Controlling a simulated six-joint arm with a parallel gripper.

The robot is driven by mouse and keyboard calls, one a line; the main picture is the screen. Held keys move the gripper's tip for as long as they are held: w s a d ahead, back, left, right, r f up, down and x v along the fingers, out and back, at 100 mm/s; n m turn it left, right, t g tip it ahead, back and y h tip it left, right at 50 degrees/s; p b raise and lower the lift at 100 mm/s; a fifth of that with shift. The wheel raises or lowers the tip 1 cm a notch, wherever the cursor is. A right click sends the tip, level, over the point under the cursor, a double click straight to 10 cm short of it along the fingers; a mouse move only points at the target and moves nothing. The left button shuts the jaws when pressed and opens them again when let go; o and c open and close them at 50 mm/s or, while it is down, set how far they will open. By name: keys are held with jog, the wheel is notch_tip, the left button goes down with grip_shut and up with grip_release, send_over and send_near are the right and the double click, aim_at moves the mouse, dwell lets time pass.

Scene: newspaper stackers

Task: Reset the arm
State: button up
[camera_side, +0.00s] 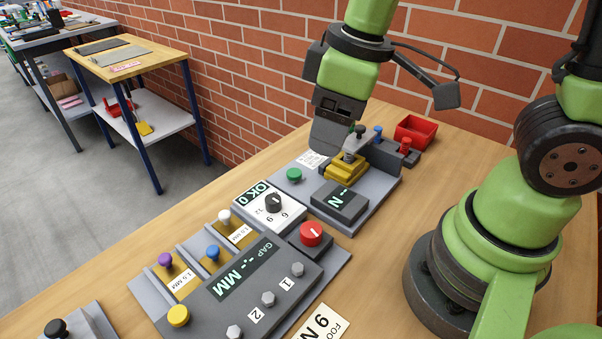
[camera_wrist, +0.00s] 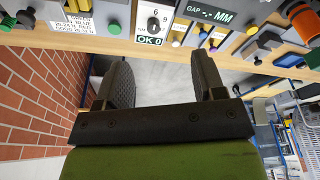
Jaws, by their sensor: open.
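My gripper (camera_side: 330,136) hangs on the green arm above the back of the wooden bench, by the brick wall. In the side view its dark jaws are next to the force station, and I cannot tell there whether they touch anything. In the wrist view my gripper (camera_wrist: 164,78) has its two ridged fingers wide apart, with only grey floor between them. It holds nothing. The force station has a grey base plate (camera_side: 381,192), a yellow block (camera_side: 344,172), a green button (camera_side: 294,175) and a dark display (camera_side: 339,203) reading N.
A red bin (camera_side: 416,132) stands behind the station near the wall. In front are a white dial panel (camera_side: 253,203) reading OK 0, a red knob (camera_side: 311,234) and a gap panel (camera_side: 212,312) with several coloured pegs. A side table (camera_side: 128,58) stands apart at the left.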

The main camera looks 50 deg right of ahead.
jog(key=s+d+r+m+t+y, duration=0.1)
jog(key=s+d+r+m+t, duration=0.2)
jog(key=s+r+m+t, duration=0.2)
notch_tip(320, 180, up, 5)
jog(key=s+m, duration=0.2)
jog(key=m, duration=0.2)
jog(key=shift+s+d+f, duration=0.15)
jog(key=shift+s+d, duration=0.1)
jog(key=shift+s, duration=0.1)
